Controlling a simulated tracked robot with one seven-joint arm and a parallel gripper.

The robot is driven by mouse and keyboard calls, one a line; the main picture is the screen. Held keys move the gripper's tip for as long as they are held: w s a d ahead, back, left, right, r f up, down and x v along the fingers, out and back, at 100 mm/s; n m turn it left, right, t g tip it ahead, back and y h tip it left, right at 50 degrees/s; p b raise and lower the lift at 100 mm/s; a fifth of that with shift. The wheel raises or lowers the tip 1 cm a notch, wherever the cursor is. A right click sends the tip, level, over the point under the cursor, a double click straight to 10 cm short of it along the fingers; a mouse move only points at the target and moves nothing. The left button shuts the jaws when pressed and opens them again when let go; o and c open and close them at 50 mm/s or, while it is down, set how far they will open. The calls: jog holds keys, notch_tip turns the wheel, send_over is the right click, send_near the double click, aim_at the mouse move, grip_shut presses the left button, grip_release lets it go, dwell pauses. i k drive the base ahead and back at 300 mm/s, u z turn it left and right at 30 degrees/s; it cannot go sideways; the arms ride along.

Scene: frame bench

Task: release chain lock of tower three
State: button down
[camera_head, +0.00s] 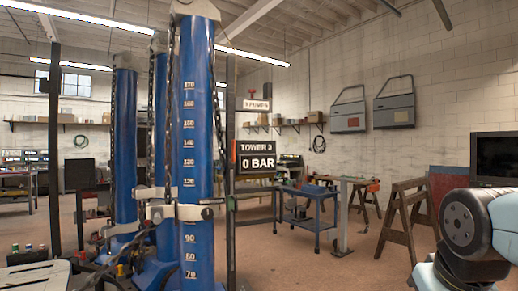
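Tower three is the near blue column (196,150) left of centre, upright, with a white number scale. A dark sign (256,158) to its right reads "TOWER 3" and "0 BAR". A dark chain (217,110) runs down its right side, and another dark chain shows along its left. I cannot tell which part is the chain lock. Part of my arm shows at the lower right; my gripper is not in view.
More blue columns (125,150) stand behind to the left. A blue cart (306,222) and a wooden sawhorse (403,217) stand to the right. A dark monitor (495,158) is at the right edge.

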aim_at(232, 161)
jog(key=u, duration=0.2)
jog(key=i, duration=0.9)
jog(key=u, duration=0.55)
